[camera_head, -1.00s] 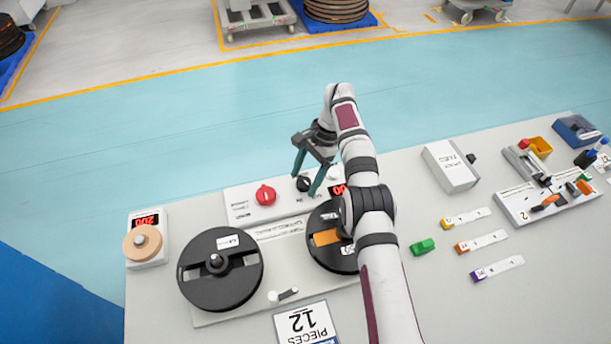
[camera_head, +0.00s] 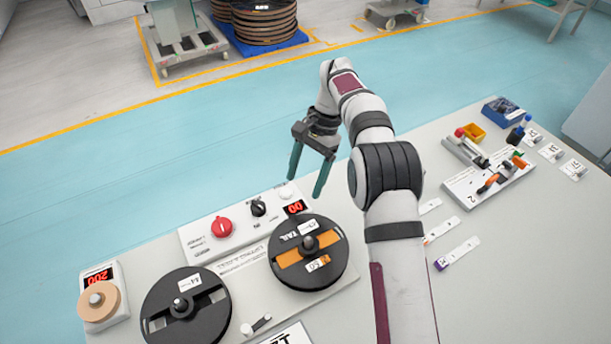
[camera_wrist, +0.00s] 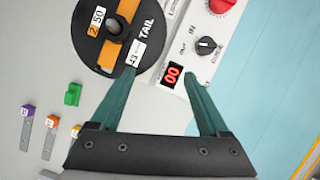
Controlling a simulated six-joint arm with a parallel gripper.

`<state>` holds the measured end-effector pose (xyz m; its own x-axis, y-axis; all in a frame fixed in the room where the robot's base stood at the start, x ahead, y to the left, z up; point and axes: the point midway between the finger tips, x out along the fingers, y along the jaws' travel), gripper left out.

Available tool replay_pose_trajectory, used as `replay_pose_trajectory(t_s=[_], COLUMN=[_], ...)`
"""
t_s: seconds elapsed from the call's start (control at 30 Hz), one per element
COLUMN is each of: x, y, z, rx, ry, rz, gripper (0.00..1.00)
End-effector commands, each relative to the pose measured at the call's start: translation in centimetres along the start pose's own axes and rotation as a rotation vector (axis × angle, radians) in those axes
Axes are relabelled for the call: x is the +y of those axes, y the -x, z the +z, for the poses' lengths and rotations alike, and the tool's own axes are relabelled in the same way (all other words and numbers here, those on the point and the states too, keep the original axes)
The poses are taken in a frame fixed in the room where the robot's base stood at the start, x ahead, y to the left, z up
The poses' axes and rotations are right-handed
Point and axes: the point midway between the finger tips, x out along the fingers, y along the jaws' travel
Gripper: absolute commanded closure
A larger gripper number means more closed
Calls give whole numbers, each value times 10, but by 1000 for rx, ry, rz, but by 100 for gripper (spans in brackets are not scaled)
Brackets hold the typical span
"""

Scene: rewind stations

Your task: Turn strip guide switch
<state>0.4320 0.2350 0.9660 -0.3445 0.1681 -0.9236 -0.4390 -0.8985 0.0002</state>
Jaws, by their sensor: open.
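A red display (camera_head: 295,208) is at the panel's right end. A black reel with an orange band (camera_head: 287,259) and another black reel (camera_head: 160,318) stand in front. A small white lever (camera_head: 257,324) is between them. Blue floor lies beyond the table.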

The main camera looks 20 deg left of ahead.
Motion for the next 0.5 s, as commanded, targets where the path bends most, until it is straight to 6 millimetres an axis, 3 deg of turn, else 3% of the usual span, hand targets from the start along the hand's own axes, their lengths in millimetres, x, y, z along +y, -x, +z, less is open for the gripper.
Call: replay_pose_trajectory(t_s=[0.3,0.4,0.5], x=[0,-7,-19], y=[0,-6,-7], z=[3,24,52], rx=[-12,-103,-227], ry=[-5,-75,-298], rz=[-15,-146,-385], gripper=[21,21,21])
